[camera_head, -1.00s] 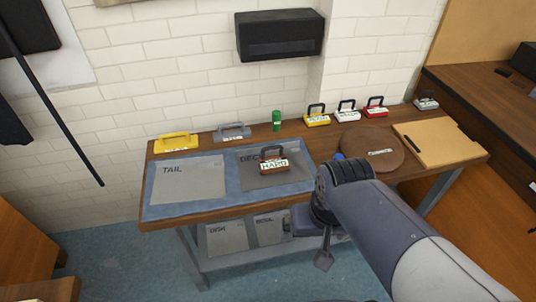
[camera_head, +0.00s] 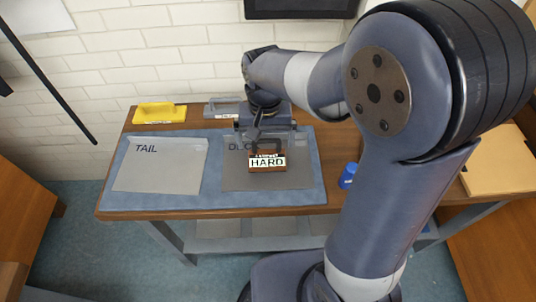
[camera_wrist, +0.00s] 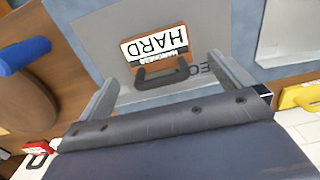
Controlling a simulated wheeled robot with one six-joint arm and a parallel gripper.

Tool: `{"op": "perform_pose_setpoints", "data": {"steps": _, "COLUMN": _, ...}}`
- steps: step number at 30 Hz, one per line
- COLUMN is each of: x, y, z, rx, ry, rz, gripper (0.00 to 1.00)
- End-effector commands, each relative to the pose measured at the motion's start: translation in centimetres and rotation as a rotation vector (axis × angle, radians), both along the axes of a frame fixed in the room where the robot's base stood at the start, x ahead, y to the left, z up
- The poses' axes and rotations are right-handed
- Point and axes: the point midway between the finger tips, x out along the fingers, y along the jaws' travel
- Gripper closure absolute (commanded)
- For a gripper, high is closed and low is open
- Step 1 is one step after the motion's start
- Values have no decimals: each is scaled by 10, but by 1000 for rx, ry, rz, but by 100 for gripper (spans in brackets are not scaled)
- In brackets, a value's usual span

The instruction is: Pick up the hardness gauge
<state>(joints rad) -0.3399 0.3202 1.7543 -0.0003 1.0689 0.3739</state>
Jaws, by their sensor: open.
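The hardness gauge (camera_head: 267,162) is a small brown block with a white label reading HARD and a dark handle. It sits on the grey DECK plate (camera_head: 240,182) on the blue mat. In the wrist view the gauge (camera_wrist: 157,46) lies ahead, with its black handle towards me. My gripper (camera_wrist: 163,72) is open, with one finger to each side of the handle. The fingers look apart from it, and nothing is held. In the head view my gripper (camera_head: 264,140) is just above and behind the gauge and partly hides its handle.
A grey TAIL plate (camera_head: 160,165) lies left on the mat (camera_head: 110,199). A yellow handled block (camera_head: 160,113) and a grey one (camera_head: 222,109) stand along the back edge. A blue cylinder (camera_head: 348,175) is right of the mat. My arm hides much of the right side.

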Motion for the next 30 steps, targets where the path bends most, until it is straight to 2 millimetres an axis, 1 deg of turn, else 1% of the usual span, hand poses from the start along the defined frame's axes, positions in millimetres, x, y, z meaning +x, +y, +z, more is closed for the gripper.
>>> {"op": "perform_pose_setpoints", "data": {"steps": 1, "x": 0, "y": 0, "z": -8, "rx": -1, "ry": 2, "rz": 0, "gripper": 0}}
{"op": "perform_pose_setpoints", "data": {"steps": 8, "x": 0, "y": -1, "z": -26, "rx": 0, "ry": 1, "rz": 0, "gripper": 0}}
{"op": "perform_pose_setpoints", "data": {"steps": 13, "x": -1, "y": -4, "z": -52, "rx": -1, "ry": 4, "rz": 0, "gripper": 0}}
{"op": "perform_pose_setpoints", "data": {"steps": 17, "x": -1, "y": -3, "z": -66, "rx": 0, "ry": 1, "rz": 0, "gripper": 0}}
{"op": "perform_pose_setpoints", "data": {"steps": 19, "x": -1, "y": -3, "z": -69, "rx": 0, "ry": 0, "rz": 0, "gripper": 0}}
{"op": "perform_pose_setpoints", "data": {"steps": 25, "x": -1, "y": -3, "z": -70, "rx": 1, "ry": -1, "rz": 0, "gripper": 0}}
{"op": "perform_pose_setpoints", "data": {"steps": 30, "x": 0, "y": -3, "z": -69, "rx": 1, "ry": -1, "rz": 0, "gripper": 13}}
